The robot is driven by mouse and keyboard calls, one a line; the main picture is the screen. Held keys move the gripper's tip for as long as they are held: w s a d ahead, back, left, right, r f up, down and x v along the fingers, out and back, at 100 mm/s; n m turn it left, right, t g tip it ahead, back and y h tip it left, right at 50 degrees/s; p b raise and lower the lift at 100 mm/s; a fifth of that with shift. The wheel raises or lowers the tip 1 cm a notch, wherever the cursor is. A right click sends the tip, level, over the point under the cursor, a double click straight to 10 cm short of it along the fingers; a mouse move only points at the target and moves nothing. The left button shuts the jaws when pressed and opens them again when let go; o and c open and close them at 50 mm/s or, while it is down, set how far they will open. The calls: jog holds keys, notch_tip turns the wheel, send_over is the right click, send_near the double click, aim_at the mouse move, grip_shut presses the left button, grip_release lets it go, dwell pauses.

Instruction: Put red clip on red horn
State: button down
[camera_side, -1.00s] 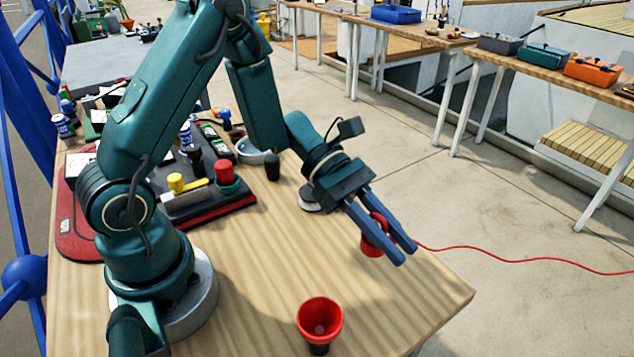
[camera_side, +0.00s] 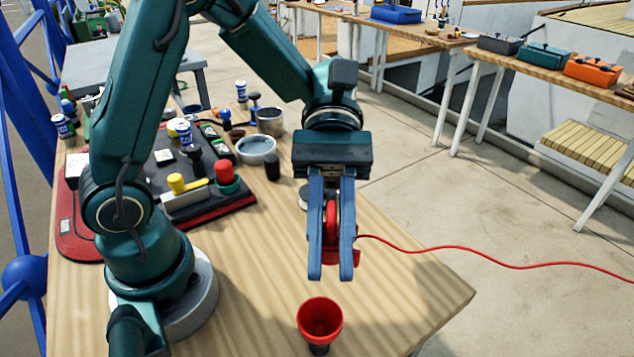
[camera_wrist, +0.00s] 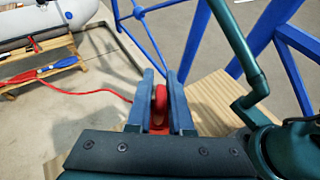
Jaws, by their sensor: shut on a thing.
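My gripper (camera_side: 330,238) is shut on the red clip (camera_side: 332,222), which sits between its two blue fingers and has a red cable running off to the right. The clip also shows between the fingers in the wrist view (camera_wrist: 160,98). The red horn (camera_side: 320,320), a red flared cup on a dark base, stands upright at the front of the wooden table. The gripper and clip are behind the horn in the side view, apart from it. The fingers hide part of the clip.
A metal ring-shaped dish (camera_side: 256,150) and small cans stand behind. The red cable (camera_side: 480,257) trails right over the table edge.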

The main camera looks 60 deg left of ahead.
aim_at(315, 321)
jog(key=shift+m+g+y, duration=0.7)
jog(key=shift+m+g, duration=0.1)
jog(key=shift+m, duration=0.1)
jog(key=shift+s+d+f, duration=0.3)
jog(key=shift+s+f, duration=0.2)
jog(key=shift+f, duration=0.75)
jog(key=shift+s+d+f, duration=0.3)
jog(key=shift+s+f, duration=0.15)
jog(key=shift+f, duration=0.85)
jog(key=shift+s+d+f, duration=0.3)
jog(key=shift+s+f, duration=0.2)
jog(key=shift+f, duration=0.75)
jog(key=shift+f, duration=0.1)
jog(key=c, duration=0.8)
grip_release()
